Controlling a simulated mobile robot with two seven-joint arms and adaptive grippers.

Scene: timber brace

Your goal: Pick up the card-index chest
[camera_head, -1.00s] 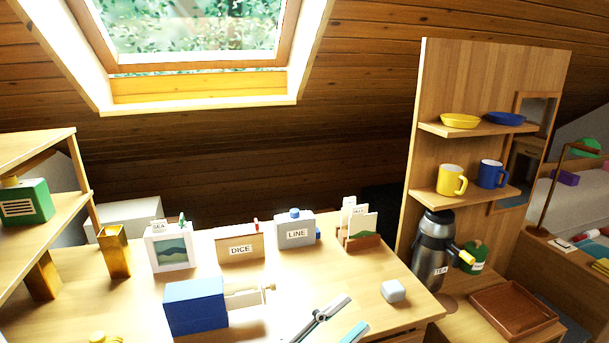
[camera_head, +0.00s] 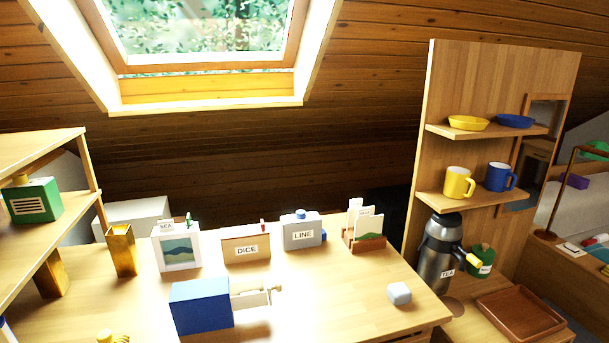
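A blue box (camera_head: 201,306) lies on the desk, left of the middle. A pale, drawer-like part (camera_head: 250,298) with a small knob sticks out of its right side. It looks most like the card-index chest, though no label shows on it. Nothing touches it. Neither of my grippers is clearly in view. A small blue and white sliver shows at the lower left edge, too cut off to identify.
Behind it stand a picture block (camera_head: 177,248), a DICE box (camera_head: 246,247), a LINE box (camera_head: 302,232) and a card rack (camera_head: 364,241). A brass holder (camera_head: 121,252) stands left. The desk's front middle is clear.

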